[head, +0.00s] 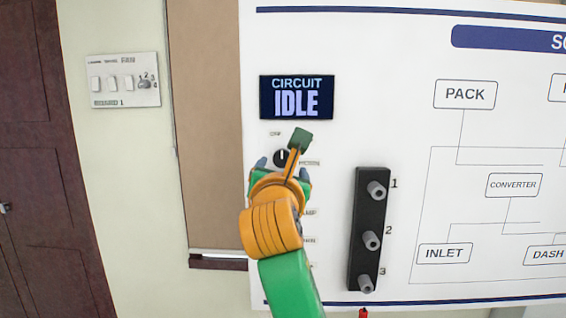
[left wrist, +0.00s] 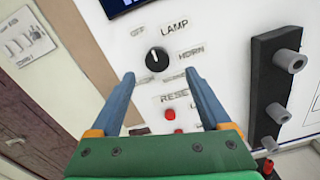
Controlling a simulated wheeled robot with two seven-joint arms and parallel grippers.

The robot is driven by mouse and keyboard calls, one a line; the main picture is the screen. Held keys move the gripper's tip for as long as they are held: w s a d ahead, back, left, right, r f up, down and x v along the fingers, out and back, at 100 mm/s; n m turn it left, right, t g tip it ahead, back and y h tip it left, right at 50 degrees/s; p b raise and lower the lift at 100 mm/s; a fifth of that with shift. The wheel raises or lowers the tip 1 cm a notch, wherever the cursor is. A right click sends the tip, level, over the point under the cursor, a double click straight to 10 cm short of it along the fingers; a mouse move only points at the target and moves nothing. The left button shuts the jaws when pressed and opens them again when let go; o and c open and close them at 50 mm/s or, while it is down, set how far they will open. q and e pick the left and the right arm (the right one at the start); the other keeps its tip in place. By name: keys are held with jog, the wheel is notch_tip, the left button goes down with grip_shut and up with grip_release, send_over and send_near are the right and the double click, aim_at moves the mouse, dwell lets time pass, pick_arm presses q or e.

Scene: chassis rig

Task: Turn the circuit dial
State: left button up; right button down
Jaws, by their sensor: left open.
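The circuit dial (head: 281,157) is a round black knob on the white panel, below the screen that reads "CIRCUIT IDLE" (head: 296,97). In the left wrist view the dial (left wrist: 157,59) shows whole, with labels LAMP and HORN beside it and a smaller, blurred label at its upper left. A small white mark is on its face. My left gripper (head: 282,168) is open and empty in front of the panel, just below the dial. In the left wrist view its fingertips (left wrist: 159,76) stand apart to either side, a little below the dial. My right gripper is not in view.
Red buttons (left wrist: 168,114) sit below the dial by a RESET label. A black strip with several grey pegs (head: 370,230) juts out to the right. A switch plate (head: 124,81) is on the left wall beside a dark door (head: 50,150).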

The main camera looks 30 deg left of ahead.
aim_at(282, 160)
pick_arm(q)
jog(key=p+x, duration=0.1)
jog(key=x, duration=0.2)
jog(key=p+x, duration=0.2)
jog(key=x, duration=0.1)
jog(key=shift+a+r, duration=0.1)
jog(key=shift+a, duration=0.25)
jog(key=shift+w+a, duration=0.1)
jog(key=c, duration=0.3)
grip_shut()
